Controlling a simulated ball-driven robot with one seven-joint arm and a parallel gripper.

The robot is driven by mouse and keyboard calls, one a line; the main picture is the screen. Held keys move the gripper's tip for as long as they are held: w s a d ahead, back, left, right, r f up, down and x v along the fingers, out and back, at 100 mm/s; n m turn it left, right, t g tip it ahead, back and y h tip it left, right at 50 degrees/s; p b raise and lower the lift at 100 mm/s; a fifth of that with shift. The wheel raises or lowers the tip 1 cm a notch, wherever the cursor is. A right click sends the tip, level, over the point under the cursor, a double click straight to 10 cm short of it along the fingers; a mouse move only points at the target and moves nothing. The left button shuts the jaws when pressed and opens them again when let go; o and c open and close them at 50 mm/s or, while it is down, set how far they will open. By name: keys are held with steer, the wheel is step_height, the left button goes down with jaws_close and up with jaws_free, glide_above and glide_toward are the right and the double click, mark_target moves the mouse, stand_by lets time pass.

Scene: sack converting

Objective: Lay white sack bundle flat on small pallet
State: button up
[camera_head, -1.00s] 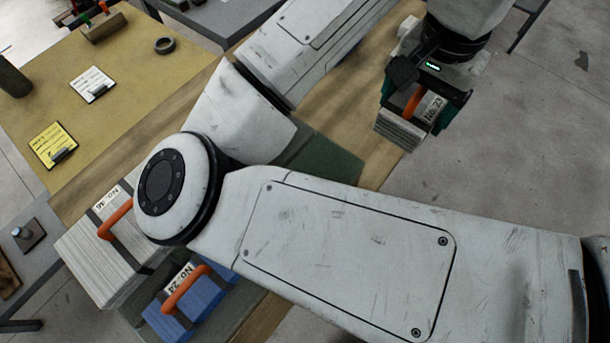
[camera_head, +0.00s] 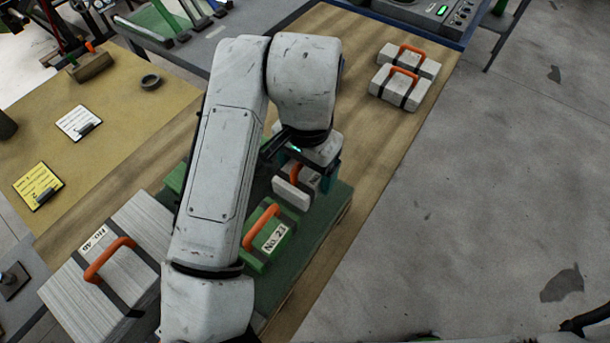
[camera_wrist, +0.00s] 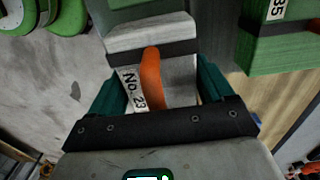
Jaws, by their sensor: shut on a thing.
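My gripper (camera_head: 308,182) is shut on the white sack bundle (camera_head: 290,192), its teal fingers on either side. The bundle has a dark strap, an orange handle and a "No. 23" label, clear in the wrist view (camera_wrist: 182,65). In the head view it is over the far part of a dark green, pallet-like platform (camera_head: 325,222). I cannot tell whether it touches the platform; its underside is hidden. A green bundle (camera_head: 275,250), also labelled "No. 23", lies on the platform's near part. My arm hides the platform's left side.
A large white stack (camera_head: 75,290) with an orange handle stands at lower left. Two white bundles (camera_head: 398,88) lie at the wooden table's far end. Green bundles (camera_wrist: 275,60) show in the wrist view. Open floor (camera_head: 480,200) lies to the right.

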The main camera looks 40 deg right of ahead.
mark_target(305, 180)
steer(key=shift+a+f, duration=0.15)
steer(key=shift+f, duration=1.55)
steer(key=shift+f, duration=0.15)
steer(key=o, duration=1)
step_height(305, 180, up, 12)
steer(key=shift+r, duration=0.2)
